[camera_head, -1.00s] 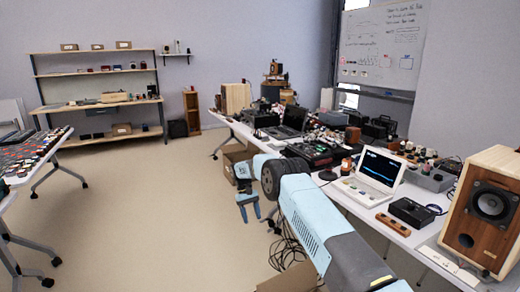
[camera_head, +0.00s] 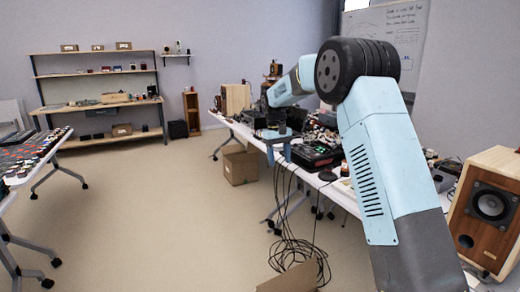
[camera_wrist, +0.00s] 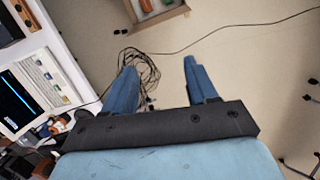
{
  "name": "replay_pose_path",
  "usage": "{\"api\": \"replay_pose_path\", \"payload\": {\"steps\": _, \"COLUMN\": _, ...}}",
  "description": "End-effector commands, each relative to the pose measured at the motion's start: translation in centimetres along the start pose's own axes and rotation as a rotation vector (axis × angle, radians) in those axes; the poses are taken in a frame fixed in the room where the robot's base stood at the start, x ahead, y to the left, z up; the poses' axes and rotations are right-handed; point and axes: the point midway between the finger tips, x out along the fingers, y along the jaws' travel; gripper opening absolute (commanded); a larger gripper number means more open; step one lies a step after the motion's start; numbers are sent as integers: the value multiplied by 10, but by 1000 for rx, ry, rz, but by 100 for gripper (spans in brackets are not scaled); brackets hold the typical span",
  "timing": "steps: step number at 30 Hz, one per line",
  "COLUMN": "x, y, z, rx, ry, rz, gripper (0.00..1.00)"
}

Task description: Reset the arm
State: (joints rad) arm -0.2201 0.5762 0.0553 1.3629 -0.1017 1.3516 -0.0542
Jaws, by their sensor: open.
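My arm (camera_head: 375,165) rises from the lower right of the head view, bends at a dark joint and reaches left. My gripper (camera_head: 279,158) points down in front of the long table's left edge. In the wrist view, my gripper (camera_wrist: 160,68) shows two blue fingers apart, with nothing between them but floor and cables behind. My arm hides part of the table and the whiteboard.
The long white table (camera_head: 340,194) holds electronics. A wooden speaker (camera_head: 487,212) stands at the right. A cardboard box (camera_head: 240,167) and tangled black cables (camera_head: 297,250) are on the floor. A laptop (camera_wrist: 22,98) shows in the wrist view.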

Motion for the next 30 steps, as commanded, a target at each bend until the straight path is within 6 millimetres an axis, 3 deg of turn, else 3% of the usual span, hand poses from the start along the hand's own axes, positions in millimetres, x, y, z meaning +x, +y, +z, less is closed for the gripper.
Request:
{"api": "replay_pose_path", "payload": {"steps": 6, "x": -45, "y": 15, "z": 59, "rx": 41, "ry": 76, "rz": 1, "gripper": 57}}
{"api": "replay_pose_path", "payload": {"steps": 15, "x": -85, "y": 28, "z": 143, "rx": 98, "ry": 175, "rz": 0, "gripper": 57}}
{"api": "replay_pose_path", "payload": {"steps": 21, "x": -101, "y": 33, "z": 201, "rx": 137, "ry": 242, "rz": 1, "gripper": 57}}
{"api": "replay_pose_path", "payload": {"steps": 30, "x": -108, "y": 33, "z": 288, "rx": 198, "ry": 342, "rz": 1, "gripper": 57}}
